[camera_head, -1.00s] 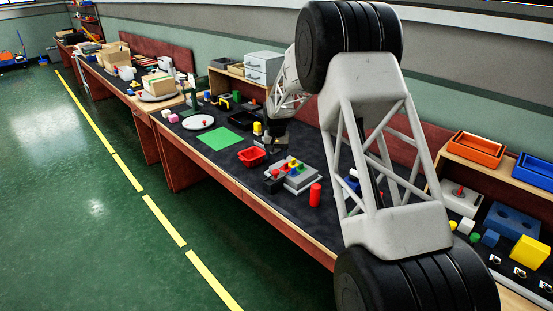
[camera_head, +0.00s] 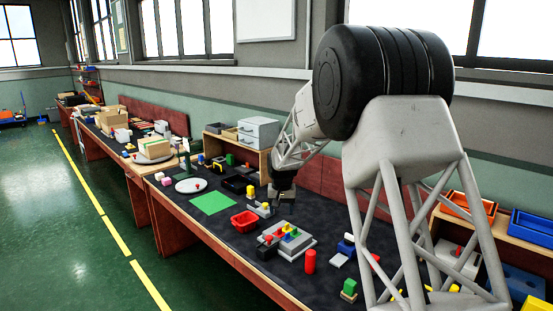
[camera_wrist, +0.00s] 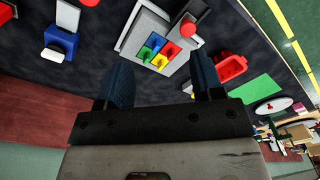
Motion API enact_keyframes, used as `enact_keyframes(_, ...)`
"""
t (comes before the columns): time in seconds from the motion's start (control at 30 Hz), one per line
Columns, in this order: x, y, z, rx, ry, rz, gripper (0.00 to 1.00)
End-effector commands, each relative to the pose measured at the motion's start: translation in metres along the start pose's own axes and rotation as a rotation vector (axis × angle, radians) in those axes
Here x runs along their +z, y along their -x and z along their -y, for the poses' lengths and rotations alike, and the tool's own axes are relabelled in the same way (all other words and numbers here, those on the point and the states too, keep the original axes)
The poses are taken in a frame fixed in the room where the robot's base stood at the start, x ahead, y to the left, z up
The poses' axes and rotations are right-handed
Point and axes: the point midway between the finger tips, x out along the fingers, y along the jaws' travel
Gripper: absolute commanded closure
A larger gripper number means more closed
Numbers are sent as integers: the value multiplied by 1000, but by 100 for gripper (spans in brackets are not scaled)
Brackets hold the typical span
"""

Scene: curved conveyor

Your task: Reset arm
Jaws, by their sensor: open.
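My gripper (camera_head: 283,192) hangs from the arm above the dark workbench, toward its back edge, right of a small yellow block (camera_head: 250,190). In the wrist view its two blue-black fingers (camera_wrist: 161,62) stand apart with nothing between them. A grey fixture with red, yellow, green and blue pieces (camera_wrist: 158,50) lies below and beyond the fingers; it also shows in the head view (camera_head: 270,236). My arm's links fill the right of the head view and hide part of the bench.
A red tray (camera_head: 244,222), green mat (camera_head: 213,203) and white plate (camera_head: 189,186) lie left of the fixture. A red cylinder (camera_head: 310,262) stands to its right. Grey drawers (camera_head: 259,132) stand at the back. Orange (camera_head: 468,208) and blue (camera_head: 532,227) bins sit at right.

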Motion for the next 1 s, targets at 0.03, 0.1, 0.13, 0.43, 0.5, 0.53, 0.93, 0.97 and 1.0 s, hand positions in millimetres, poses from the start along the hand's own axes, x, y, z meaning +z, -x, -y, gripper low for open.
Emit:
enact_keyframes(0.03, 10, 12, -6, -1, -1, -6, 39)
enact_keyframes(0.1, 23, 26, -13, -1, -1, -11, 39)
enact_keyframes(0.13, 28, 32, -16, -2, -1, -14, 39)
enact_keyframes(0.43, 89, 83, -46, -3, -4, -37, 39)
enact_keyframes(0.5, 104, 93, -52, -4, -4, -43, 39)
enact_keyframes(0.53, 111, 97, -55, -4, -4, -45, 39)
enact_keyframes(0.93, 201, 146, -90, -4, -7, -77, 39)
enact_keyframes(0.97, 209, 149, -92, -4, -6, -80, 39)
enact_keyframes(1.0, 218, 153, -95, -4, -6, -83, 39)
